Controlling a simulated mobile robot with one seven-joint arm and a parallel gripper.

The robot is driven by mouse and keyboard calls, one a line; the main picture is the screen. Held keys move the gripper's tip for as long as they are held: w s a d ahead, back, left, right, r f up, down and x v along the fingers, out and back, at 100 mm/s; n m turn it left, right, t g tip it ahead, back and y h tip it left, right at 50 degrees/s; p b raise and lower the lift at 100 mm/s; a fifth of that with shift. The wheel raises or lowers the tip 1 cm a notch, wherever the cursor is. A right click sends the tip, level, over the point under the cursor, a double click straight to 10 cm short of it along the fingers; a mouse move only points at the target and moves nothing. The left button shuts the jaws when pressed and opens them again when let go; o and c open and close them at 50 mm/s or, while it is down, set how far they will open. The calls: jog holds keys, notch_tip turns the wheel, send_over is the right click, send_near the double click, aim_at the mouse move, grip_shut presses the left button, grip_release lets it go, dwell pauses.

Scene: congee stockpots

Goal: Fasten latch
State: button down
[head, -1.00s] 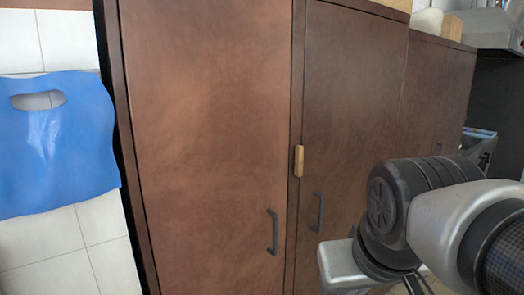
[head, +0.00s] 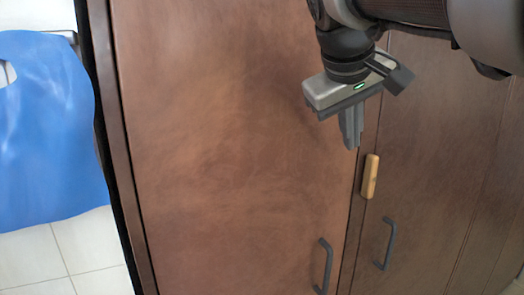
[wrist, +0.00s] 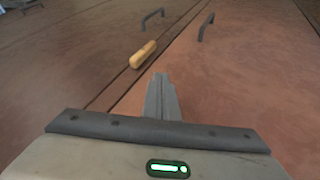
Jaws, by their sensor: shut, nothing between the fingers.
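The latch (head: 370,177) is a small light wooden bar on the dark brown cabinet front. It sits upright beside the seam between the left door (head: 235,150) and the right door (head: 440,130), on the right door's side. It lies roughly parallel to the seam, not across it. My gripper (head: 351,143) is shut and empty, fingers pointing down, above and slightly left of the latch in the head view. In the wrist view the latch (wrist: 143,54) lies ahead and a little left of my fingertips (wrist: 161,82), with a visible gap. Both doors look closed.
Two dark bar handles stand out below the latch, one on the left door (head: 324,266) and one on the right door (head: 390,244). A blue apron-like sheet (head: 50,130) hangs on the tiled wall at left. The left door's face is clear.

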aim_at(365, 158)
jog(key=shift+w+r, duration=0.2)
jog(key=x, duration=0.9)
jog(key=shift+w+d+f+b, duration=0.1)
jog(key=shift+f+b, duration=0.2)
jog(key=shift+f, duration=0.05)
jog(key=d, duration=0.1)
jog(key=w+d, duration=0.1)
jog(key=d, duration=0.1)
jog(key=shift+w+p, duration=0.15)
jog(key=shift+p, duration=0.2)
jog(key=shift+w+d, duration=0.15)
jog(key=shift+d, duration=0.25)
jog(key=shift+a, duration=0.1)
jog(key=shift+r+p, duration=0.1)
jog(key=shift+p, duration=0.25)
